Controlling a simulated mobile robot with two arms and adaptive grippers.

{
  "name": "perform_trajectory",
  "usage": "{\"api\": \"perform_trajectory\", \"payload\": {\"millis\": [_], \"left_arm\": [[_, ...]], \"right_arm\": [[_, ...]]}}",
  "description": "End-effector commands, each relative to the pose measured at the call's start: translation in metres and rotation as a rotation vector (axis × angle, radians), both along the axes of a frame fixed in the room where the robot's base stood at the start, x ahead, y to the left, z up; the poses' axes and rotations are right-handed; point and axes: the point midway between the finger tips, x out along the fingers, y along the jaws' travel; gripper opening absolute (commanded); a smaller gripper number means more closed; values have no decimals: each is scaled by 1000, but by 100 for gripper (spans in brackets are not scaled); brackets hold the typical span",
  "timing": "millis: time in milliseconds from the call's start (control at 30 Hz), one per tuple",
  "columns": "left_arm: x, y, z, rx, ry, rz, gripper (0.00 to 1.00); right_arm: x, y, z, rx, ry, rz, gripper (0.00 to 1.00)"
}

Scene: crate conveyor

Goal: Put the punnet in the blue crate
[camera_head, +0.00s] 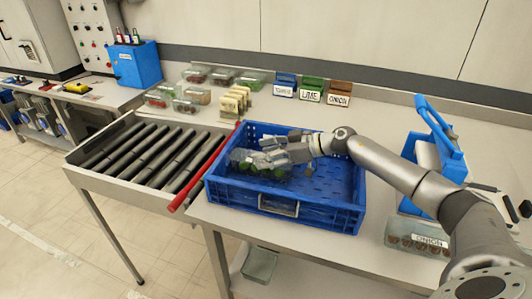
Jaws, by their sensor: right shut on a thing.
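The blue crate (340,217) stands on the table just right of the roller conveyor. A clear punnet (246,166) with dark red and green contents is inside the crate's outline, near its left side. My right gripper (266,160) reaches in from the right over the crate and is shut on the punnet. The gripper's fingers hide part of the punnet, and I cannot tell whether it touches the crate floor. My left gripper is not in view.
A red bar (205,168) lies between the conveyor (150,155) and crate. Several filled punnets (195,75) stand behind. Labelled boxes (311,90) stand at the back. An onion punnet (417,240) and a blue holder (437,150) are at right.

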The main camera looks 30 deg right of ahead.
Motion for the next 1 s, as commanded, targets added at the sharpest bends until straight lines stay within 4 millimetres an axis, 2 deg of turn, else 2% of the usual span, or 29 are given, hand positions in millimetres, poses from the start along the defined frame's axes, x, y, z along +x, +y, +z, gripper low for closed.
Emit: {"api": "perform_trajectory", "payload": {"millis": [367,400,533,933,1000], "left_arm": [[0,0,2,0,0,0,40],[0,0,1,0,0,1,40],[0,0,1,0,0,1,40],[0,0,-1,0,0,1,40],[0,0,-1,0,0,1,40]], "right_arm": [[0,0,-3,1,1,0,28],[0,0,-3,0,0,0,57],[0,0,-3,0,0,0,73],[0,0,0,-1,-2,1,74],[-4,-5,1,-3,0,-1,74]]}}
